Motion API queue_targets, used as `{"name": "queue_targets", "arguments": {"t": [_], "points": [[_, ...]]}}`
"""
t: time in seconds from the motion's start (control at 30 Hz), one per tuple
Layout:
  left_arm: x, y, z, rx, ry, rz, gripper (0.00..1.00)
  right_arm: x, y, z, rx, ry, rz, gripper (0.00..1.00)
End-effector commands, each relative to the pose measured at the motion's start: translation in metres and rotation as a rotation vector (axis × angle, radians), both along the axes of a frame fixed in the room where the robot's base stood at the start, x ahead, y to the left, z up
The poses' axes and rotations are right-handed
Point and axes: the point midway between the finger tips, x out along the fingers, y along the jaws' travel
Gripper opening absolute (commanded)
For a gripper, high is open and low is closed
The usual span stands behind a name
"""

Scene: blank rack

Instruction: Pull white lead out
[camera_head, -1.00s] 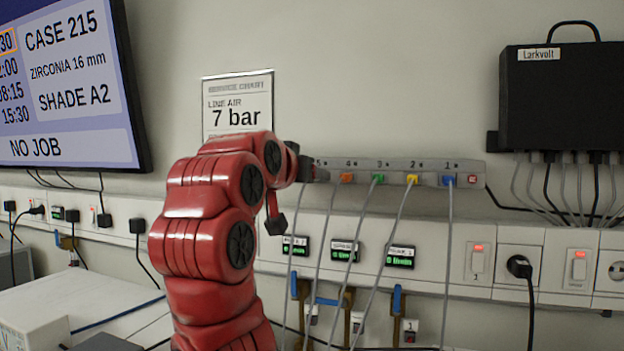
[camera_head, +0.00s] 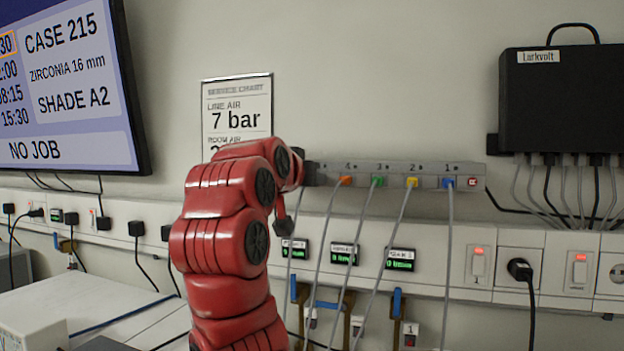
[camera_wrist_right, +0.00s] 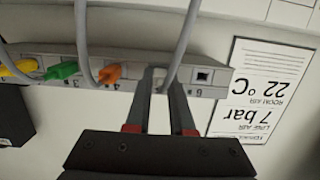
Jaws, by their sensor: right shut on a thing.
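The strip of numbered ports (camera_head: 450,169) is fixed to the wall, and it also crosses the right wrist view (camera_wrist_right: 215,80). My right gripper (camera_head: 308,173) is at the strip's left part, beside the orange plug (camera_head: 345,181). In the right wrist view its two fingers (camera_wrist_right: 160,88) are shut around the end of the lead at port 5, whose pale cable (camera_wrist_right: 184,40) rises from between them. I take this as the white lead; its plug is mostly hidden by the fingers. I cannot tell whether it is still seated. My left gripper is not in view.
Green (camera_head: 377,182), yellow (camera_head: 411,182) and blue (camera_head: 448,182) plugs sit in the other ports, with grey cables hanging down close together. An empty socket (camera_wrist_right: 204,75) shows beside my fingers. A black box (camera_head: 560,98) hangs at the right.

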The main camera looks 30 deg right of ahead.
Motion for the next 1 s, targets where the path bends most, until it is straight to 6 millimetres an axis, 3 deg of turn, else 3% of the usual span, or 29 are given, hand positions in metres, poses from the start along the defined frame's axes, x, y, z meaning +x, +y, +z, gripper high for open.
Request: {"name": "queue_targets", "arguments": {"t": [0.03, 0.13, 0.17, 1.0], "points": [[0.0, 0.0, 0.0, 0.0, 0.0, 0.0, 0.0, 0.0, 0.0, 0.0, 0.0, 0.0, 0.0, 0.19], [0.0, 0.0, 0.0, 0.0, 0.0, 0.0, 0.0, 0.0, 0.0, 0.0, 0.0, 0.0, 0.0, 0.01], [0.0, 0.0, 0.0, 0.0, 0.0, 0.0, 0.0, 0.0, 0.0, 0.0, 0.0, 0.0, 0.0, 0.0], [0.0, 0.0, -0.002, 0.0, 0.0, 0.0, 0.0, -0.01, 0.013, -0.001, 0.001, 0.002, 0.001, 0.0]]}}
